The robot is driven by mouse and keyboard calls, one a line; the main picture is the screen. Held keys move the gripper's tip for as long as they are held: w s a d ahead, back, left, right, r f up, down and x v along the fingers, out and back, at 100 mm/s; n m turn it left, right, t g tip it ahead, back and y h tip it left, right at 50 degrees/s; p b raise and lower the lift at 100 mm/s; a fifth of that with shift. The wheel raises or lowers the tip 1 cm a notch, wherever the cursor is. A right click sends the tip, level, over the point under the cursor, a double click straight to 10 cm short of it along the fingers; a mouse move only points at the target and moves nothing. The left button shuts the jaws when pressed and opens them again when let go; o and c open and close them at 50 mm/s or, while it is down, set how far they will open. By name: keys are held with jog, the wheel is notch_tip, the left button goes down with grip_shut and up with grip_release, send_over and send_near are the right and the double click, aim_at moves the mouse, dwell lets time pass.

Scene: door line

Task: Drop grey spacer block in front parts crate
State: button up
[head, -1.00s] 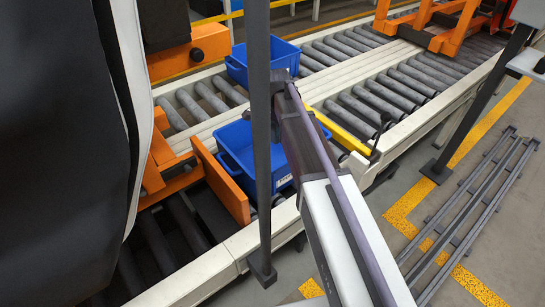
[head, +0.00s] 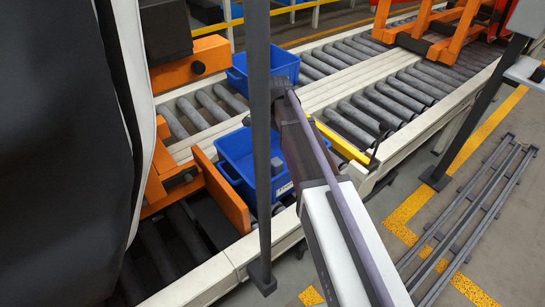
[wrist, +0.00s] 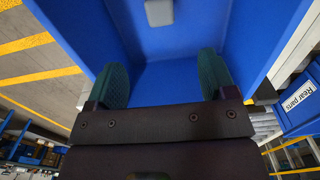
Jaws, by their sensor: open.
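The front parts crate is a blue open bin (head: 232,146) on the near rollers, partly hidden by a dark post and my arm. A small grey spacer block (head: 276,163) shows inside it. In the wrist view, the grey block (wrist: 159,12) is at the top edge of the picture, between the blue crate walls (wrist: 270,35), apart from my fingers. Whether it rests on the crate floor is hard to tell. My gripper (wrist: 164,75) is open and empty, its two green fingers spread over the crate. In the head view the fingers are hidden.
A second blue crate (head: 237,82) stands on the far rollers; the wrist view shows a blue crate labelled "Rear parts" (wrist: 298,103). An orange plate (head: 220,190) stands left of the front crate. A dark upright post (head: 260,220) crosses the view.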

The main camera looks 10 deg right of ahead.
notch_tip(320, 180, up, 9)
jog(key=p, duration=0.7)
jog(key=shift+p, duration=0.4)
jog(key=s+n, duration=1.2)
jog(key=s, duration=1.1)
jog(key=shift+s+n, duration=0.15)
jog(key=shift+n, duration=0.25)
jog(key=shift+r, duration=0.1)
